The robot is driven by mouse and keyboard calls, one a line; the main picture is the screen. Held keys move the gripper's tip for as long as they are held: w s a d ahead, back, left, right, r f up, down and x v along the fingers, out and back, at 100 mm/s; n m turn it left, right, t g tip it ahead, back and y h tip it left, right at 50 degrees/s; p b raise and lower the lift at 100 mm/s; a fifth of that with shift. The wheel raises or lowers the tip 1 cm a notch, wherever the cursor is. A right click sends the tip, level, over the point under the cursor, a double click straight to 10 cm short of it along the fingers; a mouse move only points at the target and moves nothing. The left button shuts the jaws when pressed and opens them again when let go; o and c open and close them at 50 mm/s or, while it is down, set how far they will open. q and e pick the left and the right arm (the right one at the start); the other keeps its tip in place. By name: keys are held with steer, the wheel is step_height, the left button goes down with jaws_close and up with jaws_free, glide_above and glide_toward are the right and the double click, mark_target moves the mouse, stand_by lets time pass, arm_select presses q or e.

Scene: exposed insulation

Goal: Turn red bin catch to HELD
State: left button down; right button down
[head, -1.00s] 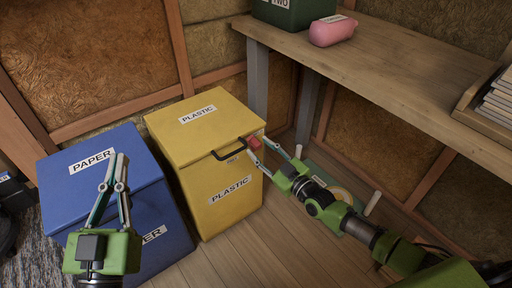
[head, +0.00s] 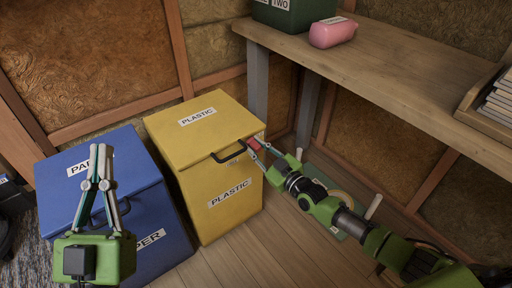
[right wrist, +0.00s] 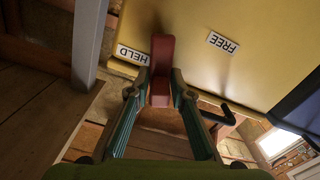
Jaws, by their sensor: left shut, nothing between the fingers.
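The yellow bin (head: 190,150), labelled PLASTIC, stands left of centre in the head view. Its red catch (head: 254,144) is at the right side near the lid edge. In the right wrist view the red catch (right wrist: 161,62) points up the picture, beside the HELD label (right wrist: 132,54) and apart from the FREE label (right wrist: 223,42). My right gripper (head: 262,150) has a finger on each side of the catch; its fingertips (right wrist: 161,80) appear closed against it. My left gripper (head: 101,150) is shut and empty, in front of the blue bin.
The blue PAPER bin (head: 135,172) stands left of the yellow bin. A black handle (head: 230,152) sticks out from the yellow bin near the catch. A wooden bench (head: 390,65) runs along the right, its leg (head: 258,80) behind the bin. Bare floor (head: 265,240) lies in front.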

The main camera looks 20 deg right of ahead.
steer(key=shift+w+d+m, duration=0.1)
steer(key=shift+d+m, duration=0.2)
steer(key=shift+m, duration=0.4)
steer(key=shift+d+m, duration=0.2)
steer(key=shift+m, duration=0.6)
arm_select(q)
steer(key=shift+s+a+r+t, duration=0.1)
steer(key=shift+s+r+t, duration=0.6)
steer(key=shift+r, duration=0.25)
arm_select(e)
steer(key=c, duration=1.8)
jaws_free()
arm_select(q)
steer(key=shift+h, duration=0.3)
steer(key=shift+f, duration=0.1)
arm_select(e)
steer(key=v, duration=1.2)
steer(key=shift+r, duration=0.15)
steer(key=shift+w, duration=0.1)
